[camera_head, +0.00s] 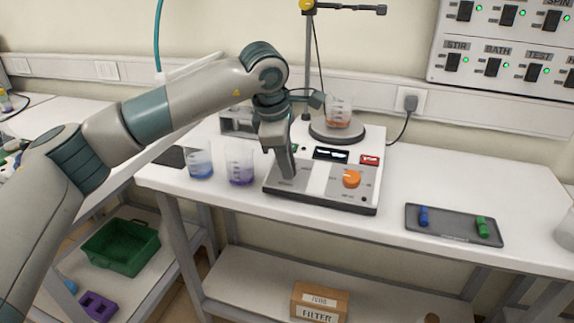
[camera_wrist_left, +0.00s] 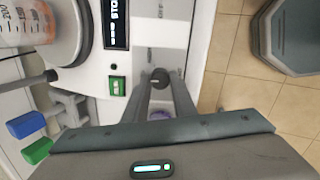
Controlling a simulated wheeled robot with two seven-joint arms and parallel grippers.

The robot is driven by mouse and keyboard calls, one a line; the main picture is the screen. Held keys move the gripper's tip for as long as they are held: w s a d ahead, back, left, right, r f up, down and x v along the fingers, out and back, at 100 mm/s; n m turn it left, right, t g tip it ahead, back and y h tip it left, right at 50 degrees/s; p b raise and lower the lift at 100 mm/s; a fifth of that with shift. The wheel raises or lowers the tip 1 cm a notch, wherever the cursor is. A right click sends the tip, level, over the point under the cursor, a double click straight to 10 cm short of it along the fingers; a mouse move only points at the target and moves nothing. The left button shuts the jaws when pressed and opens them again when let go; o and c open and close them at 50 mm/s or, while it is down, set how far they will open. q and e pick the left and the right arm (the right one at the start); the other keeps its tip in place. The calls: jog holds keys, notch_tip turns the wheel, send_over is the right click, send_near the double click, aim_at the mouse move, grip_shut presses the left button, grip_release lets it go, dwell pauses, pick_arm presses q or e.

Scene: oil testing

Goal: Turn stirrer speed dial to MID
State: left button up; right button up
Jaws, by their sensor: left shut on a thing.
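The stirrer unit (camera_head: 318,187) stands on the white bench, with a sloped front panel, displays and an orange dial (camera_head: 352,179) on the panel's right side. My left gripper (camera_head: 288,174) reaches down onto the left part of this panel. In the left wrist view a small dark round dial (camera_wrist_left: 160,77) sits between the fingertips of my left gripper (camera_wrist_left: 161,84), which is shut on it. In the head view the gripper hides this dial. The panel's dial markings are too small to read. My right gripper is not in view.
A beaker of orange liquid (camera_head: 338,112) stands on the stirrer's round plate. Beakers with blue (camera_head: 200,165) and purple liquid (camera_head: 240,168) stand left of the unit. A dark tray (camera_head: 452,234) with blue and green pieces lies to the right. A stand pole (camera_head: 308,60) rises behind.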

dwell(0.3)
pick_arm(q)
jog(key=o, duration=1)
jog(key=shift+o, duration=0.2)
jog(key=shift+r, duration=0.15)
